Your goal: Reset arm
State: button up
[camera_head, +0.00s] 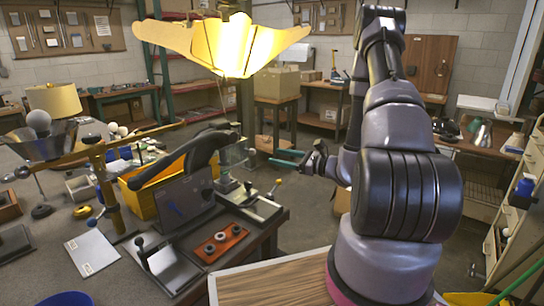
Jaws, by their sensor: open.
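A lit yellow lampshade (225,45) with a wavy edge hangs at the top middle of the view. A round white bulb (39,121) sits over a grey metal lamp shade (40,143) at the far left, by a brass-coloured arm (125,145). My gripper (281,158) is at the middle of the view, with teal fingers pointing left. It is open and nothing shows between the fingers. It is below the lit shade and beside the bench fixture, apparently clear of both.
A workbench (270,232) carries a dark curved tool (185,160), a red-brown plate with round parts (221,243) and a small fixture (250,203). A yellow bin (140,204) is behind it. A wooden top (270,283) lies at the front. Shelving is at right; floor shows between benches.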

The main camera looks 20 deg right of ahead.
dwell(0.4)
jog(key=s+a+r+n+g+h, duration=0.1)
jog(key=s+a+r+n+g, duration=0.45)
jog(key=s+r+n, duration=0.2)
jog(key=s+a+r+n+g+h, duration=0.1)
jog(key=s+a+r+n+g, duration=0.3)
jog(key=s+r+n+g, duration=0.4)
jog(key=s+d+r+n+t+h, duration=0.2)
jog(key=s+d+r+t+h, duration=0.1)
jog(key=r, duration=0.3)
jog(key=s+d+r+n+t+h, duration=0.2)
jog(key=s+d+r+t+h, duration=0.2)
jog(key=r+t+h, duration=0.1)
notch_tip(320, 180, up, 2)
jog(key=shift+s+d+r+n+h, duration=0.15)
jog(key=shift+s+d+n+h, duration=0.2)
jog(key=shift+h, duration=0.25)
